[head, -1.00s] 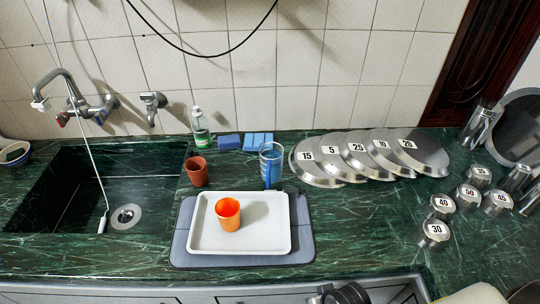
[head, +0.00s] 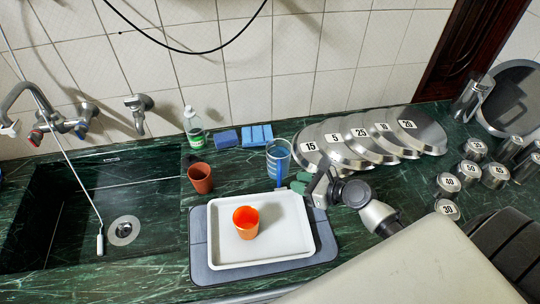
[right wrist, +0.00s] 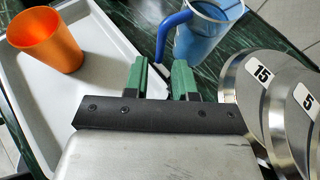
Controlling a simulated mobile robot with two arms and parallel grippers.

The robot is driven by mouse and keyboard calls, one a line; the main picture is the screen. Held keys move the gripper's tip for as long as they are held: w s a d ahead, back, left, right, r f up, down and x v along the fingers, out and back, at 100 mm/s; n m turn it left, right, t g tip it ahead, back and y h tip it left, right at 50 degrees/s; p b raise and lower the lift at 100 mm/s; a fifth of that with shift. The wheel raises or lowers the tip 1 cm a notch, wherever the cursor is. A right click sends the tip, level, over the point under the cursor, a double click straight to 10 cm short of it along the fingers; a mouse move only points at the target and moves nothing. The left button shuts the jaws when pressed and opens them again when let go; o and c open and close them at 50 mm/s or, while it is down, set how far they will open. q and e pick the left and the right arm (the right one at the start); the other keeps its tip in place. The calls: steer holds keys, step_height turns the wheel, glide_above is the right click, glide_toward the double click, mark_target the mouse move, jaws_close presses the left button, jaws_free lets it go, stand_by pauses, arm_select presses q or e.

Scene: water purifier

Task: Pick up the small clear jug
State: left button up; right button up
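The small clear jug (head: 279,153) is see-through with a blue tint and a blue handle. It stands upright on the green counter behind the white tray's right back corner. It also shows at the top of the right wrist view (right wrist: 218,32), with its handle facing left. My right gripper (head: 297,182) is just in front and to the right of the jug in the head view. In the right wrist view its two green fingers (right wrist: 160,78) are apart with nothing between them, pointing toward the jug. My left gripper is not in view.
An orange cup (head: 246,222) stands on the white tray (head: 285,245), on a grey mat (head: 200,262). A brown cup (head: 201,178) is left of the jug. Overlapping numbered metal lids (head: 345,145) lie close to its right. Blue sponges (head: 257,136) and a bottle (head: 194,126) are behind.

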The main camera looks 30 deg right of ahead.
mark_target(279, 166)
steer(key=x, duration=0.3)
steer(key=shift+w+a+f, duration=0.15)
steer(key=shift+w, duration=0.05)
steer(key=x, duration=0.5)
steer(key=shift+w+f, duration=0.2)
steer(key=shift+w, duration=0.2)
steer(key=shift+w+a, duration=0.1)
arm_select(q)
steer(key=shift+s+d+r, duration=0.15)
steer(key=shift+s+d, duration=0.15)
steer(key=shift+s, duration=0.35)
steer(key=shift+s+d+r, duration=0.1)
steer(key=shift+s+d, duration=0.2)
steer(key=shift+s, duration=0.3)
arm_select(e)
jaws_close()
